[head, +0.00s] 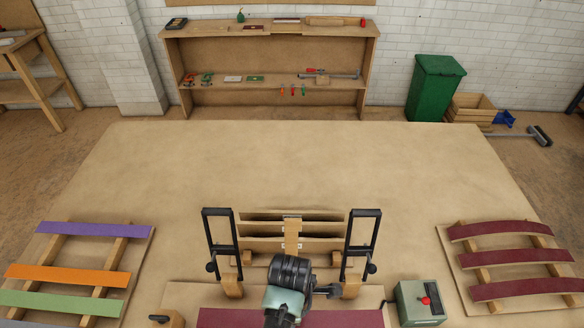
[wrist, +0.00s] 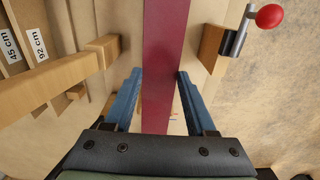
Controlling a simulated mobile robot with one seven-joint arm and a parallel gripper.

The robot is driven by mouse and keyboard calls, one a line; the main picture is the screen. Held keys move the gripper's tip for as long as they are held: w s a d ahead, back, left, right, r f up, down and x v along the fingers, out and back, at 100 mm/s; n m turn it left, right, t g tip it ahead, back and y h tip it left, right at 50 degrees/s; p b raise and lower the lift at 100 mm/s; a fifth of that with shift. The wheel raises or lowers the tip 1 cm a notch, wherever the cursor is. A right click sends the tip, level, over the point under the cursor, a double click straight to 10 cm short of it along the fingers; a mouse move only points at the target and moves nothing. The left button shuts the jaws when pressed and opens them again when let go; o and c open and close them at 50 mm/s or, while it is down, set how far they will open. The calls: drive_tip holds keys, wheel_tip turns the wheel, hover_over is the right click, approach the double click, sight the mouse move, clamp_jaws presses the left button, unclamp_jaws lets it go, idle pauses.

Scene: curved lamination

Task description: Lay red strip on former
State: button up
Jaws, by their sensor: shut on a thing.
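The dark red strip (wrist: 165,30) runs lengthwise through the wrist view, between the two blue fingers of my gripper (wrist: 160,73), which is shut on it. In the head view the strip (head: 232,318) lies crosswise at the bottom edge, flat and straight, with my arm over its middle. Its fingertips are hidden there. The wooden former (head: 265,230), with stacked ribs and small white labels, stands just beyond my arm. Two black clamp frames (head: 220,240) (head: 362,240) stand at its sides. Whether the strip touches the wood below it I cannot tell.
A left rack (head: 140,250) holds purple, orange and green strips. A right rack (head: 450,250) holds several curved dark red strips. A grey-green box with a red knob (head: 420,303) stands right of my arm. The table (head: 280,160) is clear behind the former.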

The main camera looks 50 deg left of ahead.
drive_tip(key=shift+f, duration=2.65)
drive_tip(key=shift+f, duration=0.45)
drive_tip(key=o, duration=1.3)
drive_tip(key=shift+o, duration=0.2)
wheel_tip(320, 180, up, 13)
drive_tip(key=shift+f, duration=0.1)
